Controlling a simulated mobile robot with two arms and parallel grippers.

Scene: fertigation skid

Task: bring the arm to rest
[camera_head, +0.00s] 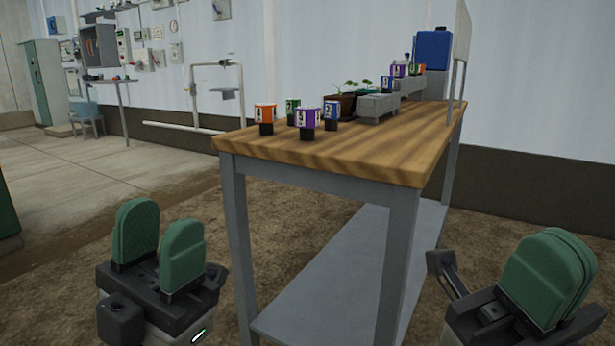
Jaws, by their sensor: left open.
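My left gripper (160,232) is at the lower left in the head view, with its two green finger pads apart and nothing between them. It is in front of the workbench and left of its near legs. My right gripper (552,270) is at the lower right, beside the bench's right side. Its green pads overlap in this view, so its opening cannot be judged, and I see no object held. Both grippers are below the level of the wooden bench top (330,155) and appear clear of it.
On the bench stand several labelled cups, including an orange one (265,114) and a purple one (307,118). A grey lower shelf (330,270) spans the legs. Open floor (130,180) lies left.

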